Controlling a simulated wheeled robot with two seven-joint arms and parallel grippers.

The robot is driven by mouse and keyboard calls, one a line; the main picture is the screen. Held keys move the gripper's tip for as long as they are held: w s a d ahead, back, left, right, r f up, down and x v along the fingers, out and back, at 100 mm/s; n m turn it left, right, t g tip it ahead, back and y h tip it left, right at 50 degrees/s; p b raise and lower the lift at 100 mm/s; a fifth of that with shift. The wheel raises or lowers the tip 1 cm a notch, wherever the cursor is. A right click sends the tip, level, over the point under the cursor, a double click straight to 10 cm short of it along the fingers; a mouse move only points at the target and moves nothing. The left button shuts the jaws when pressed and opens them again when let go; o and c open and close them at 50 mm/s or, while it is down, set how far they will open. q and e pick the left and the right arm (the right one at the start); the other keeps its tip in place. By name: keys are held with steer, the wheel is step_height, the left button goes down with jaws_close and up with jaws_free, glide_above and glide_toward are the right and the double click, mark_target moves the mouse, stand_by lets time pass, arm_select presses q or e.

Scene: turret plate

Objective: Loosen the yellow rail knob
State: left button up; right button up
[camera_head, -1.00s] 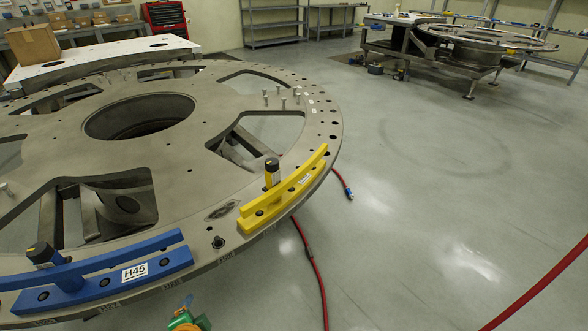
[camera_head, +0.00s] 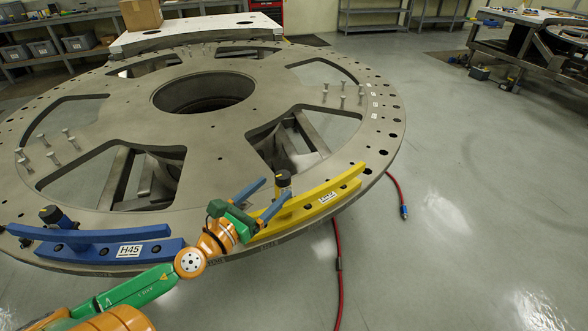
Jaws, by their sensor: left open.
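The yellow rail (camera_head: 335,190) sits on the near right rim of the large round turret plate (camera_head: 120,120). Its knob (camera_head: 283,180) stands upright with a black cap, near the rail's left end. My left gripper (camera_head: 276,188) comes in from the lower left with its blue fingers open. The fingertips are close to the knob, one at its left and one in front of its lower part. I cannot tell whether they touch it. The gripper hides the rail's left end. My right gripper is not in view.
A blue rail (camera_head: 155,233) labelled H45, with its own black-capped knob (camera_head: 50,214), lies on the plate's near left rim. Several bolts stand on the plate. A red hose (camera_head: 338,270) lies on the floor.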

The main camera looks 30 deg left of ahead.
mark_target(278, 182)
arm_select(q)
steer(key=shift+w+r+p, duration=0.3)
steer(key=shift+w, duration=0.25)
steer(key=shift+w+r, duration=0.1)
steer(key=shift+w, duration=0.2)
steer(key=w, duration=0.2)
steer(key=w+p, duration=0.1)
steer(key=w, duration=0.1)
steer(key=shift+d+f, duration=0.1)
steer(key=shift+f, duration=0.2)
steer(key=shift+s+r, duration=0.1)
steer(key=shift+s, duration=0.1)
steer(key=shift+c, duration=0.7)
jaws_close()
